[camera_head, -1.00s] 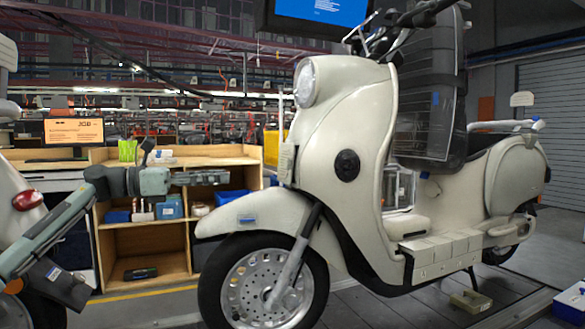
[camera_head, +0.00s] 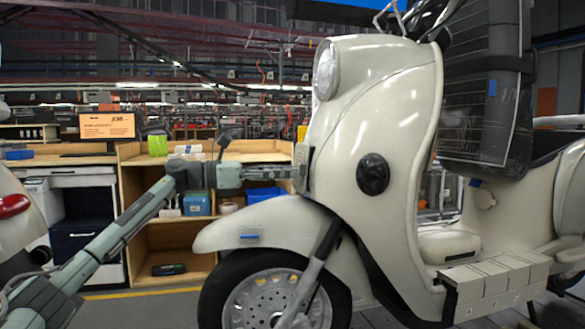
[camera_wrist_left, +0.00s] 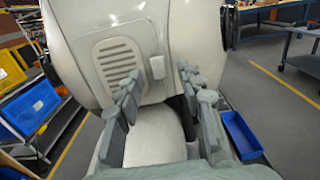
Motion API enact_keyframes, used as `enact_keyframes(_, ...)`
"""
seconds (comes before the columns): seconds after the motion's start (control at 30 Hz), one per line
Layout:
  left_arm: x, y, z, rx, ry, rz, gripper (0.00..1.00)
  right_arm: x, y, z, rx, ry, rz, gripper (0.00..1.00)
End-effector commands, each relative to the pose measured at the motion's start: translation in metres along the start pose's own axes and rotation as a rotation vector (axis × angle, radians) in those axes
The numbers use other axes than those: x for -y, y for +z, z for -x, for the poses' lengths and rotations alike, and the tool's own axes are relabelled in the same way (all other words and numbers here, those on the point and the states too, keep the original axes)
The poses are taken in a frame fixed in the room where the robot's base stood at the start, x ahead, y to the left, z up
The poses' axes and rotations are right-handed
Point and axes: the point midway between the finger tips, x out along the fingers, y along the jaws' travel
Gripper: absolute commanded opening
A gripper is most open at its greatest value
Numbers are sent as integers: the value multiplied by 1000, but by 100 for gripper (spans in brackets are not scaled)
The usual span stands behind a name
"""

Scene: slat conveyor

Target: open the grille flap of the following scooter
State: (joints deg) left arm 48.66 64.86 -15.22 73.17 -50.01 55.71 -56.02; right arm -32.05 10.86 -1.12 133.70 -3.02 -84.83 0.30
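The cream scooter (camera_head: 370,110) stands side-on in the head view, its front facing left. Its grille flap (camera_head: 302,165) shows edge-on at the front, below the headlight. In the left wrist view the flap (camera_wrist_left: 118,62) is a slatted panel that looks closed, with a small pale block (camera_wrist_left: 157,67) beside it on the right. My left gripper (camera_head: 292,172) is right in front of the flap; contact cannot be told. In the left wrist view its fingers (camera_wrist_left: 160,92) are spread and empty, below the block. My right gripper is not in view.
The front fender (camera_head: 255,222) and wheel lie below my left gripper. A wooden shelf unit (camera_head: 130,215) with blue bins stands behind my left arm. Part of another scooter (camera_head: 12,205) is at the left edge. A blue tray (camera_wrist_left: 240,135) shows at right in the wrist view.

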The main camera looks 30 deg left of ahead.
Motion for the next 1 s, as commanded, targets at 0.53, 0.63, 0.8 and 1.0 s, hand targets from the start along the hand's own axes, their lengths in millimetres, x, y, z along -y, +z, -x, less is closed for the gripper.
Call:
enact_keyframes(0.53,0,0,-20,0,1,1,30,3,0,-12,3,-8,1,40)
enact_keyframes(0.63,0,0,-20,0,1,1,18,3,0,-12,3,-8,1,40)
enact_keyframes(0.8,0,0,-20,0,1,1,0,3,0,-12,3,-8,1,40)
enact_keyframes(1.0,0,0,-20,0,1,1,0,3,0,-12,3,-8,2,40)
